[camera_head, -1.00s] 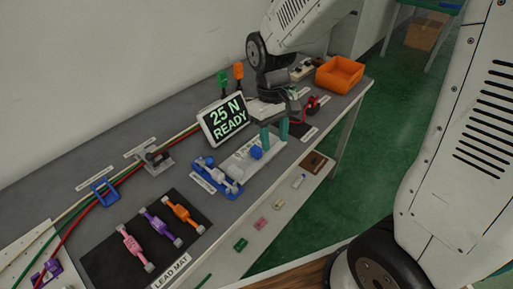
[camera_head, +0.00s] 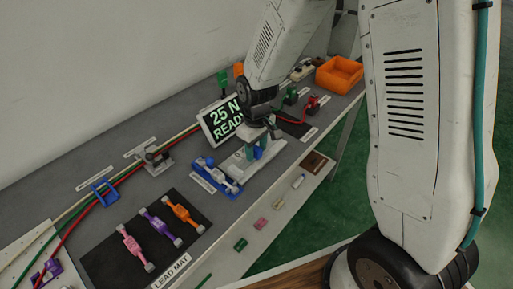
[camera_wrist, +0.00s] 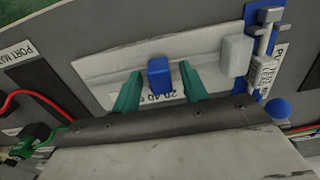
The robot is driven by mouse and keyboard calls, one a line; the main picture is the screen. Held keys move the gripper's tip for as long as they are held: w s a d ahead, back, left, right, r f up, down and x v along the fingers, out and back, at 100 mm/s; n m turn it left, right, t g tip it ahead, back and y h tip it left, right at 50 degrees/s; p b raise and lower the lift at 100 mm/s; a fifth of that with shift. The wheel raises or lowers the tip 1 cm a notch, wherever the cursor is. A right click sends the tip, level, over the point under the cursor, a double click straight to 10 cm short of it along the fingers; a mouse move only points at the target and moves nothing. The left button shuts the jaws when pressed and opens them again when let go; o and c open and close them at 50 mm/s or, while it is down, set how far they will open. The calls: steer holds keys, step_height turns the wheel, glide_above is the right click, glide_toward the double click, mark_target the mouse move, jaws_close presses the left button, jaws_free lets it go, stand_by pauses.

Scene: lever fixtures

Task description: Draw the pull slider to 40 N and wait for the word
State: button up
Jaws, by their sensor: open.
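The pull slider is a light plate (camera_wrist: 215,62) with a blue knob (camera_wrist: 159,77) on it; in the head view the plate (camera_head: 232,168) lies on the bench and the knob (camera_head: 258,153) shows beside my fingers. My gripper (camera_wrist: 157,88) is open, with one teal finger on each side of the blue knob and a gap to each. In the head view my gripper (camera_head: 256,148) is over the slider. The display (camera_head: 221,119) behind it reads "25 N READY", its right edge hidden by my arm. Scale numbers under the knob are partly hidden.
A blue fixture (camera_head: 216,174) adjoins the slider's left end. A black lead mat (camera_head: 147,238) with pink, purple and orange leads lies at front left. An orange bin (camera_head: 338,75) stands at the far end. Red and green clips (camera_head: 312,104) lie beyond the slider.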

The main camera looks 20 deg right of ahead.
steer(key=c, duration=0.8)
steer(key=shift+w+d, duration=0.3)
steer(key=shift+d, duration=0.2)
steer(key=shift+w+d, duration=0.3)
steer(key=shift+d, duration=0.2)
steer(key=shift+c, duration=0.2)
steer(key=o, duration=0.8)
steer(key=shift+o, duration=0.2)
step_height(320, 180, up, 8)
steer(key=shift+f, duration=0.1)
